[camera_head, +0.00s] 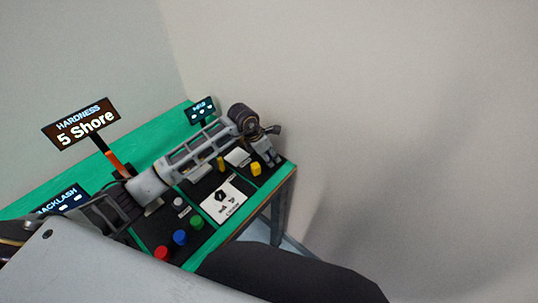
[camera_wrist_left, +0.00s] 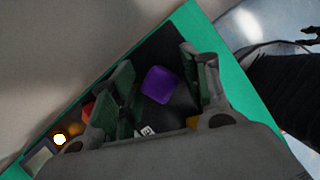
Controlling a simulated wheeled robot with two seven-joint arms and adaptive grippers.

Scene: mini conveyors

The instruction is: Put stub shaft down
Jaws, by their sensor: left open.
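My left gripper (camera_head: 267,157) is over the right end of the green-edged table, pointing down. In the left wrist view its fingers (camera_wrist_left: 157,66) are open. A purple rounded block (camera_wrist_left: 160,85) shows between them, with gaps on both sides; whether it is the stub shaft I cannot tell. The purple block does not show in the head view. No other piece is clearly a stub shaft. My right gripper seems to be the dark fingers cut off at the right edge of the left wrist view (camera_wrist_left: 312,36); its jaws are unclear.
The table (camera_head: 289,176) has black mats and upright signs, one reading Hardness (camera_head: 82,122). Red (camera_head: 161,253), blue (camera_head: 180,237) and green (camera_head: 197,222) pieces stand near the front. A yellow piece (camera_head: 256,169) is near my left gripper. A wall is behind.

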